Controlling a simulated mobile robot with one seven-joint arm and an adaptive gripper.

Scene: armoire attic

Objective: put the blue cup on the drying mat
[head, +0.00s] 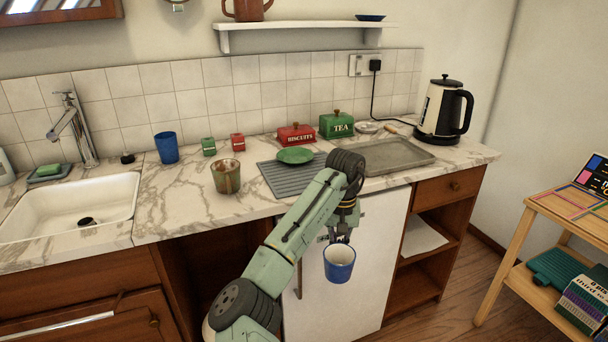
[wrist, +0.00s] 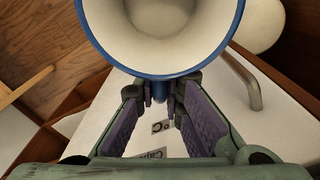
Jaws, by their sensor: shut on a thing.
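A blue cup with a white inside (head: 340,266) hangs upright in front of the white cabinet door, below the counter's front edge. My gripper (head: 341,236) is shut on it at the cup's near side. In the wrist view the cup's rim and pale inside (wrist: 165,35) fill the top, and my gripper's fingers (wrist: 160,97) close on a blue part under the rim, seemingly the handle. The cup looks empty. The grey ribbed drying mat (head: 272,180) lies on the counter, up and left of the cup. A green plate (head: 295,155) rests on the mat's back part.
A blue tumbler (head: 166,148) and a brownish glass (head: 226,176) stand left of the mat. Red and green tins (head: 337,125) stand behind it. A grey tray (head: 400,156) lies right of it, near the kettle (head: 441,112). The mat's front part is bare.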

